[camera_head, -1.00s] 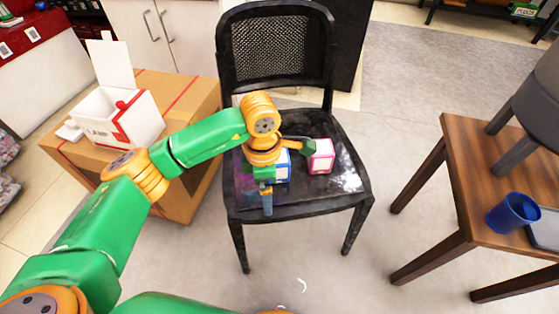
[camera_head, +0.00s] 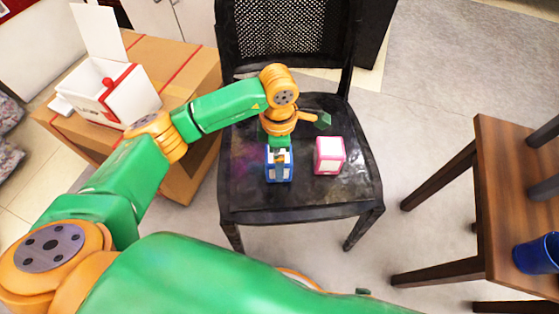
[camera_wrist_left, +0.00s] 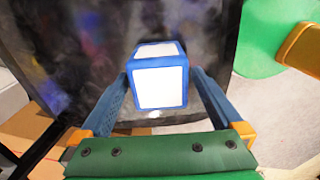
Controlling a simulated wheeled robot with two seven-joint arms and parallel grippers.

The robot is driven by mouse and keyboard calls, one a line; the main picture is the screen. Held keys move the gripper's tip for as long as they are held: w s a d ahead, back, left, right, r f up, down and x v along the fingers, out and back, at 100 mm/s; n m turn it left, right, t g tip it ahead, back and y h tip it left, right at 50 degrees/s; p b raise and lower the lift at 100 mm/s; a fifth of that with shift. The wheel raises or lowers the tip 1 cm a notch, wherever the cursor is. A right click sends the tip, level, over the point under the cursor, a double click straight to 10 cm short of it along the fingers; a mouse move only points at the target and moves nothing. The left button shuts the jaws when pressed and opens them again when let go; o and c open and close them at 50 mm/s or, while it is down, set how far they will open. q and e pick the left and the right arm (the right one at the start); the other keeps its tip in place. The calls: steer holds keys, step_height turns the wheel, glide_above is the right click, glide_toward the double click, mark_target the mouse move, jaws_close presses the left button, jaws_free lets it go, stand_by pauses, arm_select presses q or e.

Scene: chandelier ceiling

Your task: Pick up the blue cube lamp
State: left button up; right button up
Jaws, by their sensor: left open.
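The blue cube lamp (camera_head: 271,173), with white faces and blue edges, stands on the seat of the black chair (camera_head: 300,197). My left gripper (camera_head: 279,160) is directly over it in the head view and hides part of it. In the left wrist view the lamp (camera_wrist_left: 160,84) lies between the two blue fingers of my open left gripper (camera_wrist_left: 158,98). I cannot tell whether the fingers touch it. A pink cube lamp (camera_head: 329,155) stands on the seat to its right, apart from it. My right gripper is not in view.
A cardboard box (camera_head: 195,65) with a white and red open box (camera_head: 120,90) on it stands left of the chair. The chair's backrest (camera_head: 285,30) rises behind the lamps.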

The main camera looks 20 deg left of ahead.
arm_select(q)
step_height(320, 180, down, 3)
steer(key=shift+r, duration=0.1)
steer(key=c, duration=1.4)
